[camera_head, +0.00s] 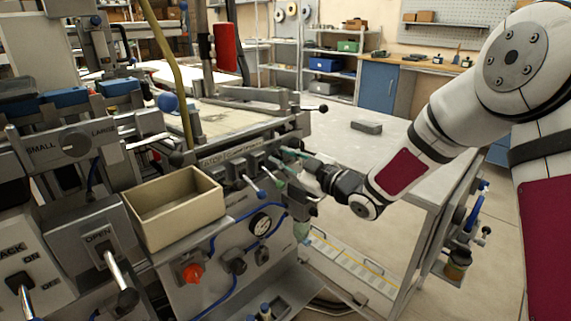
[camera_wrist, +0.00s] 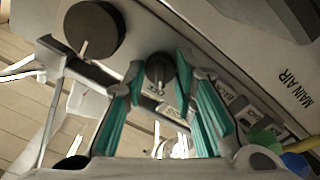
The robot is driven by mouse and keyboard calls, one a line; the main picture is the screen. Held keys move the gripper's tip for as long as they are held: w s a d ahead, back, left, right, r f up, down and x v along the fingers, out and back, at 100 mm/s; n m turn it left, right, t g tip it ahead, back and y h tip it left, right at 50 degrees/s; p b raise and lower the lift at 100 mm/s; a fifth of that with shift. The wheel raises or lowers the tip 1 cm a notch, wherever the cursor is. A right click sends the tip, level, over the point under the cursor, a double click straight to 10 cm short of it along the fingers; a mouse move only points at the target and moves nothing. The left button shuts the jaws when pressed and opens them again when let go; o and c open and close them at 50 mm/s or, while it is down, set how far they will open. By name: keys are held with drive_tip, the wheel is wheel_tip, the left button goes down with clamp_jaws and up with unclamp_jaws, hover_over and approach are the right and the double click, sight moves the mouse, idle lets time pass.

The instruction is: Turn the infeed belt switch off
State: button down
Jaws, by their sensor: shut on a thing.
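A dark round rotary switch (camera_wrist: 160,72) sits on the machine's grey panel in the wrist view. A light pointer line shows on it, and a small label beside it seems to read OFF, seen at an angle. My gripper (camera_wrist: 158,64) has its teal fingers on either side of this knob and is shut on it. In the head view my gripper (camera_head: 283,161) is at the right end of the machine's front panel, and the knob is hidden there. I cannot read a name that marks this switch as the infeed belt's.
A larger dark round knob (camera_wrist: 94,29) stands close to the left finger. A beige open bin (camera_head: 174,207), a pressure gauge (camera_head: 260,224) and a red knob (camera_head: 192,273) are on the machine front. A grey table (camera_head: 400,150) lies behind my gripper.

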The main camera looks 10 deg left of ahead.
drive_tip(key=shift+f, duration=0.1)
idle(0.3)
drive_tip(key=c, duration=1.3)
unclamp_jaws()
drive_tip(key=shift+s+d, duration=0.1)
drive_tip(key=v, duration=1.1)
drive_tip(key=shift+s+d, duration=0.3)
